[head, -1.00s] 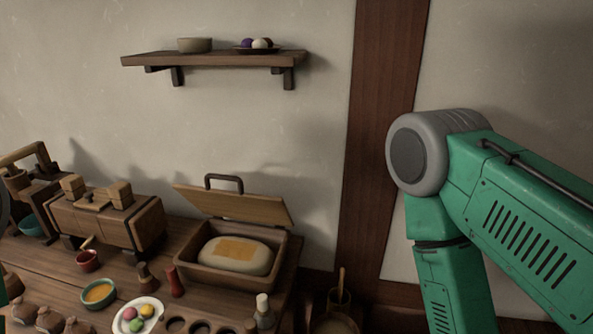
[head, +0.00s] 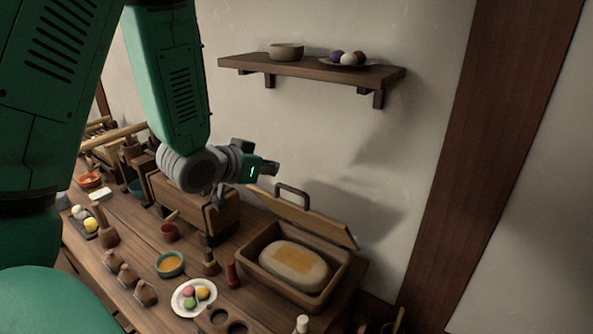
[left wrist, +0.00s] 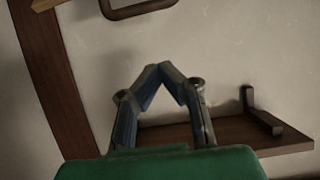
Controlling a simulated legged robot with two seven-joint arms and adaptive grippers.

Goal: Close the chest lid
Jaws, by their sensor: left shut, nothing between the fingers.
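The wooden chest (head: 249,260) stands at the right end of the table with a pale loaf-like block (head: 293,263) inside. Its lid (head: 322,226) is open, tilted up at the back toward the wall. A dark handle (head: 292,188) is on the lid's upper edge; what looks like this handle (left wrist: 140,10) shows at the top of the left wrist view. My left gripper (head: 276,169) is above and slightly left of the handle, apart from it in the picture. Its fingers (left wrist: 165,72) meet at the tips, empty. My right gripper is out of view.
A wall shelf (head: 240,66) with a bowl and a plate hangs above. A wooden box-like device (head: 172,203) stands left of the chest. A red shaker (head: 232,274), a plate of coloured balls (head: 180,303) and a teal bowl (head: 170,264) stand in front.

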